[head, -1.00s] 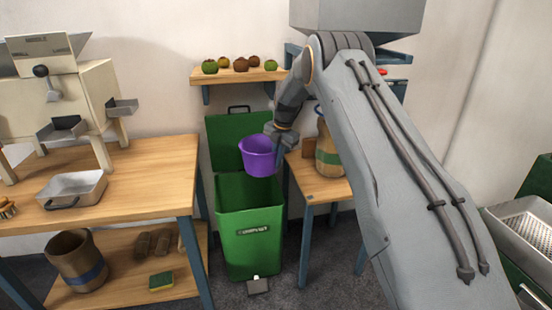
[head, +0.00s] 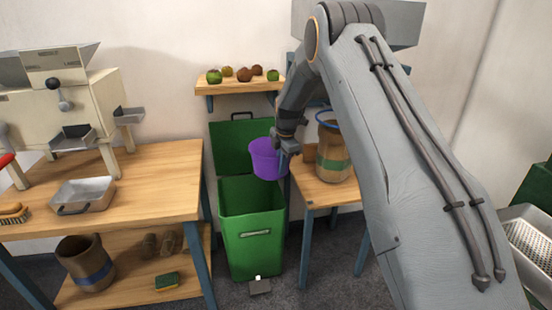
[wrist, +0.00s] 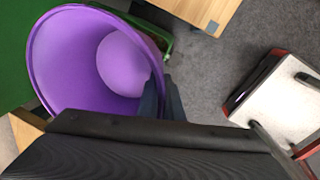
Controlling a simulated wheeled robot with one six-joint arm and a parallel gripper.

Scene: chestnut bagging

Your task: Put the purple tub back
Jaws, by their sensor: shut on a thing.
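The purple tub (head: 266,159) is in the air above the open green bin (head: 250,223) in the head view. My gripper (head: 284,146) is shut on the right side of the tub's wall. In the wrist view the tub (wrist: 92,62) shows its open mouth and inside, which looks empty. The gripper fingers (wrist: 163,98) sit at its rim. The tub is a little tilted.
The bin's green lid (head: 240,141) stands open behind it. A small wooden table (head: 318,191) on the right bears a brown container with a blue rim (head: 332,150). A workbench (head: 150,165) with a metal tray (head: 83,193) is at the left. A shelf (head: 240,86) with several round fruit-like things hangs behind.

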